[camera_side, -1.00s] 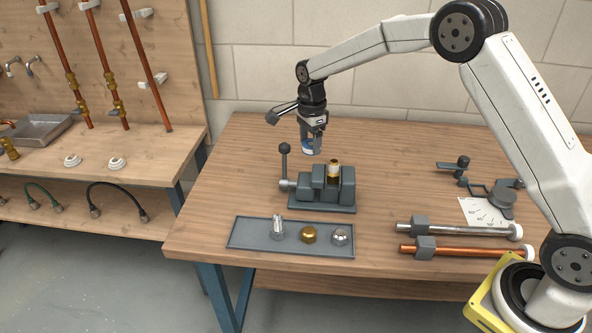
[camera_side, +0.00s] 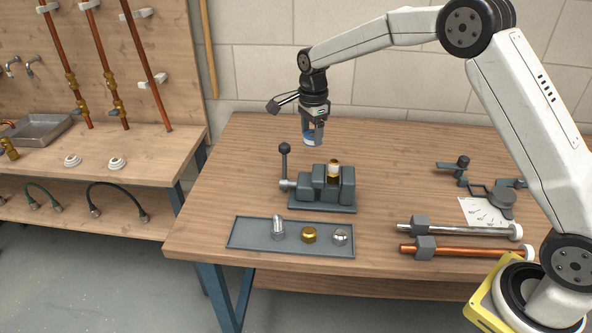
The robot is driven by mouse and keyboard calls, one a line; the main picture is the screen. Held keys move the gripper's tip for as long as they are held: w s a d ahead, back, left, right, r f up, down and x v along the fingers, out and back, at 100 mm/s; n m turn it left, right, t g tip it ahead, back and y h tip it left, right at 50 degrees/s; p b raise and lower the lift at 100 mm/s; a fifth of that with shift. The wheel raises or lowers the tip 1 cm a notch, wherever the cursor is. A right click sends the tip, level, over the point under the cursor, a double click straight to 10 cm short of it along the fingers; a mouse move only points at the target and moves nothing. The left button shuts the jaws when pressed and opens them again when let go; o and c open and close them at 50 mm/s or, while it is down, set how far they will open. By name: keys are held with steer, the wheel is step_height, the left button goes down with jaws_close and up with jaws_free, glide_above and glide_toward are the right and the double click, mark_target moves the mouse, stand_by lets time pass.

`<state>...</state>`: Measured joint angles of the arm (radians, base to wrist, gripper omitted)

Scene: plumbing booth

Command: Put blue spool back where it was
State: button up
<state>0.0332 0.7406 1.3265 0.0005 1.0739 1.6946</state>
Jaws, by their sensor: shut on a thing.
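The blue spool (camera_side: 309,141) is a small blue and white piece, partly hidden by the fingers. My gripper (camera_side: 312,137) is shut on it and points down. It holds the spool in the air above the table, behind the grey vise (camera_side: 320,190).
A grey tray (camera_side: 250,234) in front of the vise holds a silver fitting, a brass nut (camera_side: 309,235) and a chrome cap (camera_side: 340,237). The vise handle (camera_side: 284,150) stands up at left. Pipes (camera_side: 465,251) lie at right. The back left table is clear.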

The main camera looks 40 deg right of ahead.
steer(key=s+d+f, duration=0.1)
steer(key=s+d, duration=0.2)
steer(key=s, duration=0.5)
steer(key=s+d+f, duration=0.2)
steer(key=s+d, duration=0.1)
steer(key=s, duration=0.6)
steer(key=s+d+f, duration=0.1)
steer(key=s+d, duration=0.2)
steer(key=s, duration=0.5)
steer(key=shift+s+f, duration=0.25)
steer(key=shift+s, duration=0.15)
steer(key=shift+w, duration=0.1)
glide_above(372, 198)
steer(key=shift+s+a+f, duration=0.1)
steer(key=shift+s+f, duration=0.05)
steer(key=shift+f, duration=2.2)
steer(key=shift+s+a+f, duration=0.1)
steer(key=shift+f, duration=2.2)
steer(key=shift+f, duration=0.1)
steer(key=shift+w+d+f, duration=0.1)
steer(key=shift+w+f, duration=0.05)
steer(key=shift+w, duration=0.05)
steer(key=shift+f, duration=1.6)
